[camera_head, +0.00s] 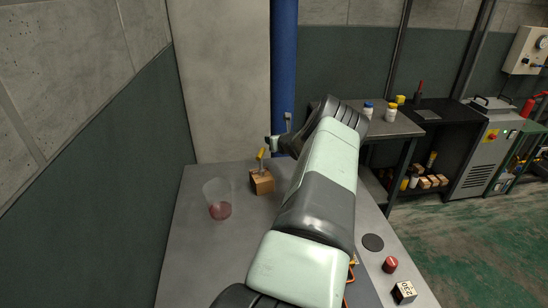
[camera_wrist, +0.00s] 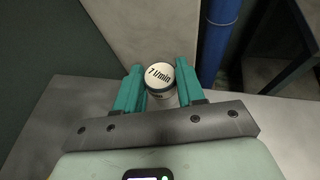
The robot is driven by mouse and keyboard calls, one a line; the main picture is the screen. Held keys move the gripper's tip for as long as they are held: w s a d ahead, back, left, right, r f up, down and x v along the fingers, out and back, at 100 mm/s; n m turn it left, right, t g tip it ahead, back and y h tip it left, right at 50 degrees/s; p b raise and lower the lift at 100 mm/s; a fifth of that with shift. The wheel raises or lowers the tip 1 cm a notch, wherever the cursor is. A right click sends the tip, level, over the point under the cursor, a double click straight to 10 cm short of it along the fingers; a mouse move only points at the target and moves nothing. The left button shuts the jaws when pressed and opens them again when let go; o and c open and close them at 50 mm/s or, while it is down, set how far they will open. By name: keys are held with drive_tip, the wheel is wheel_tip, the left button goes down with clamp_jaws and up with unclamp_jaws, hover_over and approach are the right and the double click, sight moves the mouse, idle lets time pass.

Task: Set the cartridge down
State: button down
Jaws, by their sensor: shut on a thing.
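My gripper (camera_wrist: 159,72) has teal fingers, closed on both sides of a short round cartridge (camera_wrist: 160,80) in the wrist view. The cartridge has a white top marked "7 l/min" and a darker side below it. What lies under the cartridge is hidden, so I cannot tell whether it touches the table.
A clear cup with red contents (camera_head: 218,200) and a wooden block (camera_head: 262,183) holding a yellow-handled tool stand left of my arm. A dark disc (camera_head: 373,242), a red cap (camera_head: 390,264) and a marked cube (camera_head: 404,292) lie right. A blue column (camera_head: 284,60) rises behind.

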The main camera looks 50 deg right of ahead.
wheel_tip(320, 180, down, 8)
drive_tip(key=shift+r, duration=0.15)
idle(0.4)
drive_tip(key=shift+f, duration=0.2)
drive_tip(key=shift+a+f, duration=0.1)
drive_tip(key=shift+f, duration=0.45)
drive_tip(key=c, duration=0.7)
unclamp_jaws()
drive_tip(key=shift+s+f, duration=0.1)
drive_tip(key=shift+s, duration=0.05)
drive_tip(key=shift+s+r, duration=0.25)
drive_tip(key=shift+r, duration=0.35)
drive_tip(key=shift+r+v, duration=0.15)
drive_tip(key=shift+v, duration=1.6)
drive_tip(key=shift+r+v, duration=0.2)
drive_tip(key=shift+v, duration=1.55)
